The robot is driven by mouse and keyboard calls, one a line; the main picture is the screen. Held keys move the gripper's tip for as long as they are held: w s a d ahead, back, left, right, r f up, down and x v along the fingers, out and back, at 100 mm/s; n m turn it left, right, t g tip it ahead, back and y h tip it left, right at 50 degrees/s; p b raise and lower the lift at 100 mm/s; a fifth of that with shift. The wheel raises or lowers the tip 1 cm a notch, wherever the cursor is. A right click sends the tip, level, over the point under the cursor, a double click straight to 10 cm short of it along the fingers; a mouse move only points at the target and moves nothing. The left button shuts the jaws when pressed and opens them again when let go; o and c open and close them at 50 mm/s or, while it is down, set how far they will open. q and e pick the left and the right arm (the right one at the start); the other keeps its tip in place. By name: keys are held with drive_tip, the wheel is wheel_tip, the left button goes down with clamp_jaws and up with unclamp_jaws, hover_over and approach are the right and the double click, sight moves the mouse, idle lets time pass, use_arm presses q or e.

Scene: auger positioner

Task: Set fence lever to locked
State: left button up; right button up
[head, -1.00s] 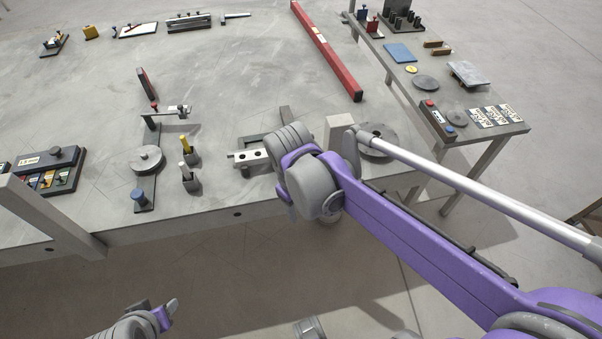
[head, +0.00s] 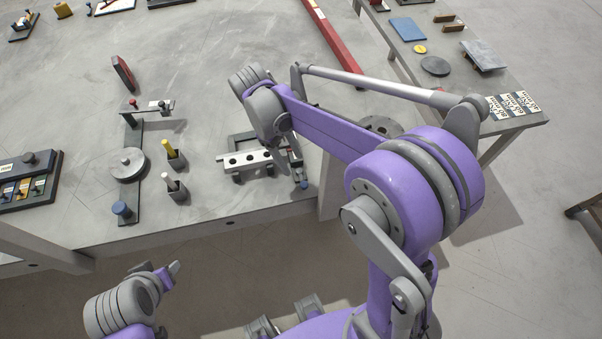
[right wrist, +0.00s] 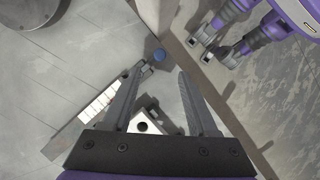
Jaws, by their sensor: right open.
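A silver bar with several dark holes (head: 245,160) stands near the table's front edge, in a dark frame. At its right is a narrow dark strip with a blue knob (head: 303,184) at its near end; which part is the fence lever is not clear. In the right wrist view the blue knob (right wrist: 158,55) shows just beyond my right gripper (right wrist: 160,73), whose fingers are open and empty. A pale-marked strip (right wrist: 95,105) runs left of the fingers, and the holed bar (right wrist: 145,126) shows between them. My left gripper (head: 160,268) is off the table's front.
Left of the bar stand two small posts (head: 170,150) and a plate with a round disc (head: 128,164). A flat grey disc (head: 380,126) lies behind my right arm. A red beam (head: 330,40) lies farther back. The table's middle is mostly clear.

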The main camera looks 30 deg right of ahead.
sight(304, 183)
drive_tip(key=x, duration=0.8)
drive_tip(key=shift+d+f, duration=0.1)
drive_tip(key=shift+f, duration=0.15)
clamp_jaws()
idle(1.0)
